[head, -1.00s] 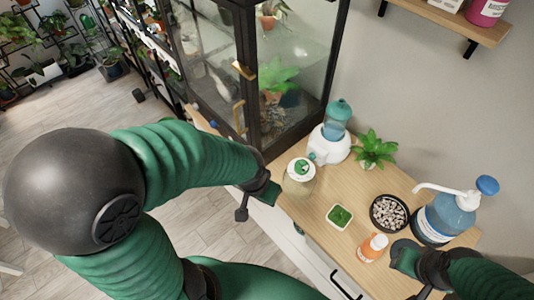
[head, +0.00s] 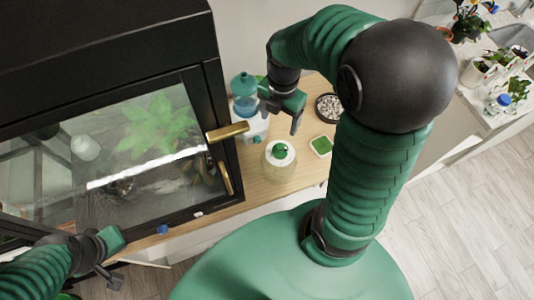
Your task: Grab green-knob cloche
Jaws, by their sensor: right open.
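The green-knob cloche (head: 279,172) stands on the wooden counter. It has a clear body, a whitish top and a green knob. My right gripper (head: 281,106) is open and empty, pointing down above and just behind the cloche in the picture, apart from it. My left gripper (head: 114,261) is at the lower left, in front of the glass cabinet and far from the cloche. Its jaws look spread, with nothing between them.
A white dispenser with a blue bottle (head: 244,104) stands behind the cloche, close to my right gripper. A small green-filled dish (head: 321,146) and a bowl of pebbles (head: 329,107) are to the right. The black-framed glass cabinet (head: 222,125) with brass handles borders the counter on the left.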

